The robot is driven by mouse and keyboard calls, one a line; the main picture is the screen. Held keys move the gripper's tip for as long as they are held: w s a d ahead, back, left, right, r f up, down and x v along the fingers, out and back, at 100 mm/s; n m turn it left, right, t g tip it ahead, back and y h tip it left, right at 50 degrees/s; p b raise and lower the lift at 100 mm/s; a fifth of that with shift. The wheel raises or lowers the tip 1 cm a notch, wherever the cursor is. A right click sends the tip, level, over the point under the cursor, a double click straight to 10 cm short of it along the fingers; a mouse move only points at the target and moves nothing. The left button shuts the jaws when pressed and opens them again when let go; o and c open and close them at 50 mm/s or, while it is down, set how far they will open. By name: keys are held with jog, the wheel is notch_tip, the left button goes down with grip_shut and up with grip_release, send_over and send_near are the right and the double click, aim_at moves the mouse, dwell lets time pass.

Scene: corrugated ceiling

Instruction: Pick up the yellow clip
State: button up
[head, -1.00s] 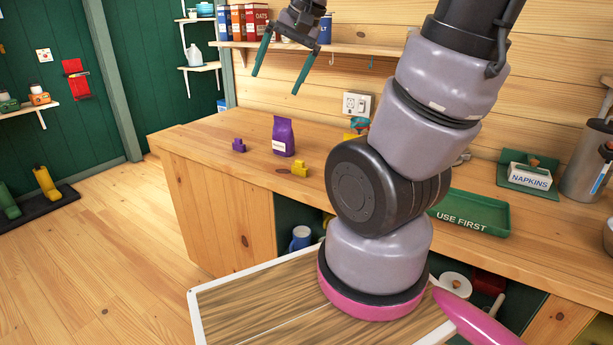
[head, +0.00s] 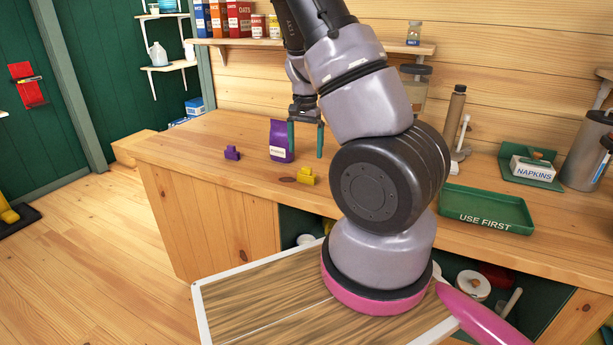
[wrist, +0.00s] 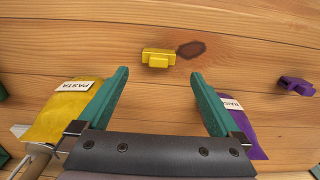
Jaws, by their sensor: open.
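The yellow clip (head: 306,176) lies on the wooden counter, near its front edge, right of a purple clip (head: 232,153). In the wrist view the yellow clip (wrist: 158,58) lies ahead of the fingertips, between their lines, beside a dark wood knot. My gripper (head: 305,140) is open and empty above the counter, behind the clip in the head view. Its two green fingers (wrist: 158,75) are wide apart and do not touch the clip. The purple clip (wrist: 297,86) is at the right edge of the wrist view.
A purple bag (head: 281,141) stands close by one finger; in the wrist view it (wrist: 240,125) is beside the right finger. A yellow pasta bag (wrist: 65,115) is beside the left finger. A green tray (head: 487,208) sits farther right. Counter around the yellow clip is clear.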

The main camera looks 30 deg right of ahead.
aim_at(307, 167)
jog(key=f, duration=0.8)
jog(key=shift+d+f, duration=0.2)
jog(key=shift+f, duration=0.1)
jog(key=c, duration=1.2)
